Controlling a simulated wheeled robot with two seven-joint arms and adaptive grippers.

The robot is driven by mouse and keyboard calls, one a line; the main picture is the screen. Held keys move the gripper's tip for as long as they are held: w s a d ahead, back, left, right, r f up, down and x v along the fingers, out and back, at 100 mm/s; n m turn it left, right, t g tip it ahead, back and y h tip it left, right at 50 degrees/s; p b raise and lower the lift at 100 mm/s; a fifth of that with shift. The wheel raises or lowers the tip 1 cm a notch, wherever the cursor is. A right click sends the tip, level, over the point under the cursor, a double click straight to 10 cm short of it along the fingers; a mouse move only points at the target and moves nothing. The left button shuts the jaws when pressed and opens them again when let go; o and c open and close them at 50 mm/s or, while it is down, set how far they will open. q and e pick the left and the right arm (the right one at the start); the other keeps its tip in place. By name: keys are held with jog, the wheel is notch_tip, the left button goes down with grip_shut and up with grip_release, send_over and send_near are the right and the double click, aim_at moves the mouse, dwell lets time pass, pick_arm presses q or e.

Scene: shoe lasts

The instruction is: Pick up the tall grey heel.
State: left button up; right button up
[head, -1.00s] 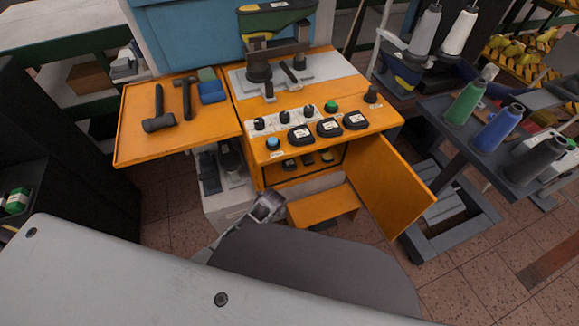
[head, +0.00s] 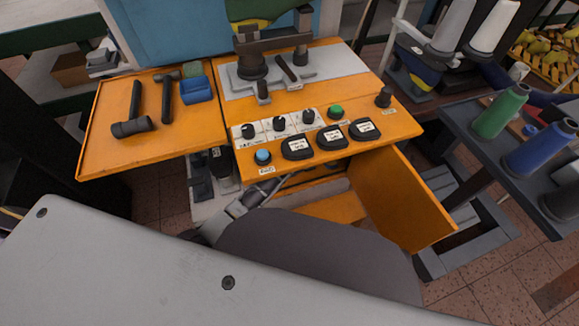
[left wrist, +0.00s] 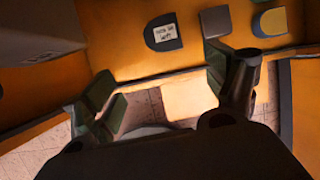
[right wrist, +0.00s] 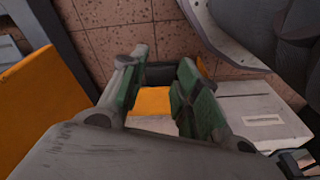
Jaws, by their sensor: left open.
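In the left wrist view, a plain grey block (left wrist: 215,20) stands on the orange cabinet floor, partly behind a finger; it looks like the grey heel, but its height is hard to judge. A dark heel-shaped piece with a white label (left wrist: 162,32) is left of it, and a tan-topped one (left wrist: 272,20) is right of it. My left gripper (left wrist: 165,82) is open and empty, its fingers short of these pieces. My right gripper (right wrist: 155,92) is open and empty above the floor and an orange panel. In the head view the cabinet's inside is mostly hidden.
The orange cabinet door (head: 398,195) stands open at the right. Above the opening are a control panel with dials (head: 330,138) and a blue button (head: 263,157). Hammers (head: 133,112) lie on the left tray. Thread spools (head: 540,147) stand on a dark table at right.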

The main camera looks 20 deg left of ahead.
pick_arm(q)
jog(key=shift+w+d+r, duration=0.1)
jog(key=shift+w+r, duration=0.3)
jog(key=shift+w, duration=0.25)
pick_arm(e)
jog(key=shift+w+r, duration=0.3)
jog(key=shift+w, duration=0.25)
pick_arm(q)
jog(key=shift+f, duration=0.1)
jog(key=b+x, duration=0.3)
jog(key=x, duration=0.3)
jog(key=shift+w+f, duration=0.15)
jog(key=shift+f, duration=0.15)
jog(key=shift+w+a+f, duration=0.1)
jog(key=shift+f, duration=0.25)
jog(key=shift+w+a+f, duration=0.15)
jog(key=shift+f, duration=0.3)
pick_arm(e)
jog(key=shift+t+y, duration=0.3)
jog(key=shift+t, duration=0.1)
jog(key=r, duration=0.3)
jog(key=w+a+r, duration=0.1)
jog(key=shift+a+r, duration=0.1)
jog(key=shift+r, duration=0.1)
pick_arm(q)
jog(key=shift+w+a+f+b, duration=0.1)
jog(key=shift+b, duration=0.2)
pick_arm(e)
jog(key=shift+f, duration=0.1)
